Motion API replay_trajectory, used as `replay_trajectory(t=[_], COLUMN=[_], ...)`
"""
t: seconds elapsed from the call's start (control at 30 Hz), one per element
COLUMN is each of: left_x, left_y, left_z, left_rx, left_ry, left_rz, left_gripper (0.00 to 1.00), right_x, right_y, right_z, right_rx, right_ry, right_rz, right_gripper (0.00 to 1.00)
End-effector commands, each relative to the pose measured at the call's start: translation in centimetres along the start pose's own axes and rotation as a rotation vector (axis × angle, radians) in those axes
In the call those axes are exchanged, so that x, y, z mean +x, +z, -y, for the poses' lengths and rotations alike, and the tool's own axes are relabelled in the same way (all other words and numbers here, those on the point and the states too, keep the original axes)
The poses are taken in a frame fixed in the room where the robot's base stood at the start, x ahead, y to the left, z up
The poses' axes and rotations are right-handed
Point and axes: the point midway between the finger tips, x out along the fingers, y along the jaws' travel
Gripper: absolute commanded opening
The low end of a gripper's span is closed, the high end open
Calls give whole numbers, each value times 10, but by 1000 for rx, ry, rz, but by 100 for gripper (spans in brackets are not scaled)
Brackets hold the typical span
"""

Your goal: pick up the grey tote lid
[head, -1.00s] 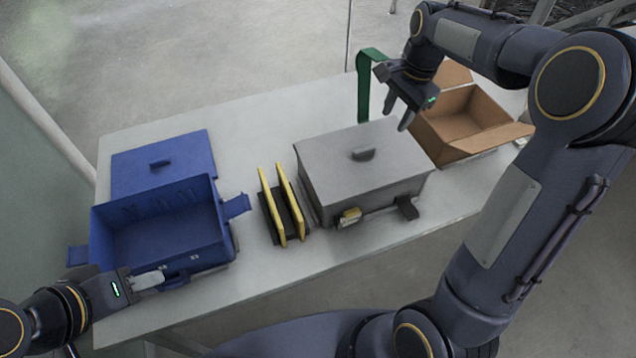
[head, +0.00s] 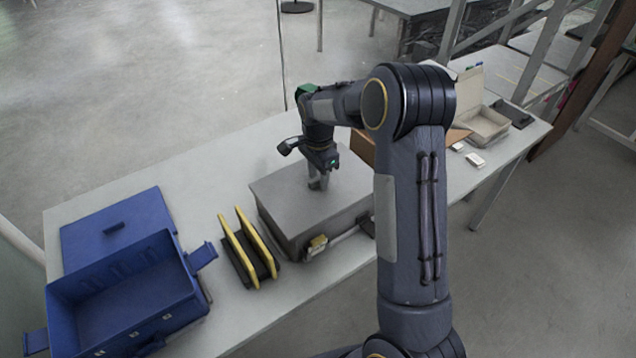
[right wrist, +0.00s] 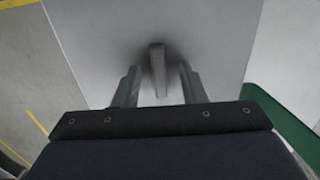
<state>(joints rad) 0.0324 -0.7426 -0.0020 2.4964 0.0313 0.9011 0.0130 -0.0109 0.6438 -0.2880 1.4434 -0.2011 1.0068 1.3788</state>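The grey tote lid (head: 283,197) lies flat on the grey tote (head: 290,240) near the middle of the table. My right gripper (head: 318,185) points down over the lid's middle, where the handle is hidden in the head view. In the right wrist view the lid (right wrist: 110,30) fills the middle, and its handle (right wrist: 157,68) stands between the two fingers of my right gripper (right wrist: 157,84). A gap shows on each side of the handle, so the gripper is open around or just above it. My left gripper is out of view.
A blue open tote (head: 130,300) and its blue lid (head: 115,230) are at the left. A black rack with yellow-edged panels (head: 250,247) stands close to the grey tote's left. A cardboard box (head: 362,147) is partly behind my right arm. An open beige box (head: 480,120) sits at the far right.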

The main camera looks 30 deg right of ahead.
Motion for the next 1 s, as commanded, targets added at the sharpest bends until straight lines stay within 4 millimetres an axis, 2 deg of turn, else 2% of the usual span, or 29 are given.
replay_trajectory(t=[0.17,0.47,0.83,1.0], left_x=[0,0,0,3], left_y=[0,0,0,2], left_z=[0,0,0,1], left_rx=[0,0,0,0], left_ry=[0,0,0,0], left_rz=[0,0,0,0], left_gripper=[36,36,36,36], right_x=[0,0,-1,-9], right_y=[0,0,0,0], right_z=[0,0,0,1], right_rx=[0,0,0,-1], right_ry=[0,0,-1,-3], right_rz=[0,0,0,-1], right_gripper=[38,0,0,0])
